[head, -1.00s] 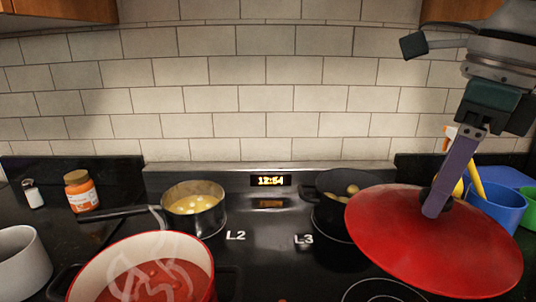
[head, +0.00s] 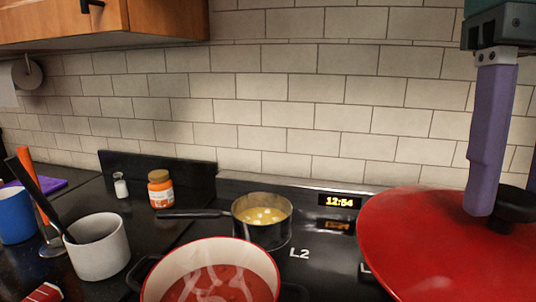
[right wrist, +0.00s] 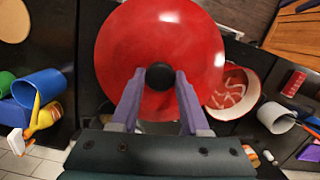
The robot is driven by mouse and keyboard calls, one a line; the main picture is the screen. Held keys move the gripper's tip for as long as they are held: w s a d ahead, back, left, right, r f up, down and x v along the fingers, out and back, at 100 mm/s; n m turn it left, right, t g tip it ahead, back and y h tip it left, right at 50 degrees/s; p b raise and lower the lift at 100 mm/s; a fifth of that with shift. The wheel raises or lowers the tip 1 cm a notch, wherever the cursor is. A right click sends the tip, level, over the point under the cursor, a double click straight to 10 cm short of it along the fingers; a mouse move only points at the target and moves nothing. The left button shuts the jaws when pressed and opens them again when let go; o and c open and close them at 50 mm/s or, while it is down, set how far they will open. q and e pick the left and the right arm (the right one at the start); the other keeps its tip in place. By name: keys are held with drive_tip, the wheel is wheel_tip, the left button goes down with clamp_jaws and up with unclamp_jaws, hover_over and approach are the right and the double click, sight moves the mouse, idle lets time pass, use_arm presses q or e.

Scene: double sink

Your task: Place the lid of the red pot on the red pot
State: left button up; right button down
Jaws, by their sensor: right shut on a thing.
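The red lid (head: 420,240) hangs in the air at the right of the head view, tilted, and it fills the upper middle of the right wrist view (right wrist: 160,50). My right gripper (head: 486,205) is shut on its black knob (right wrist: 160,76), with a purple finger on either side in the right wrist view. The red pot (head: 262,254) stands at the bottom centre of the head view, open, with red steaming contents. It also shows in the right wrist view (right wrist: 252,98), to the right of the lid and partly covered by it. My left gripper is not in view.
A saucepan (head: 268,232) with yellowish contents stands behind the red pot. A white crock (head: 98,250), an orange-labelled jar (head: 161,192) and a small shaker (head: 120,188) stand to the left. A backsplash wall (head: 300,110) closes off the back.

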drive_tip(key=s+r+p, duration=0.3)
drive_tip(key=r+p, duration=1.4)
drive_tip(key=p, duration=0.1)
drive_tip(key=s+r+n+p, duration=0.1)
drive_tip(key=s+r+p, duration=0.2)
drive_tip(key=r+p, duration=1.5)
drive_tip(key=shift+p, duration=0.4)
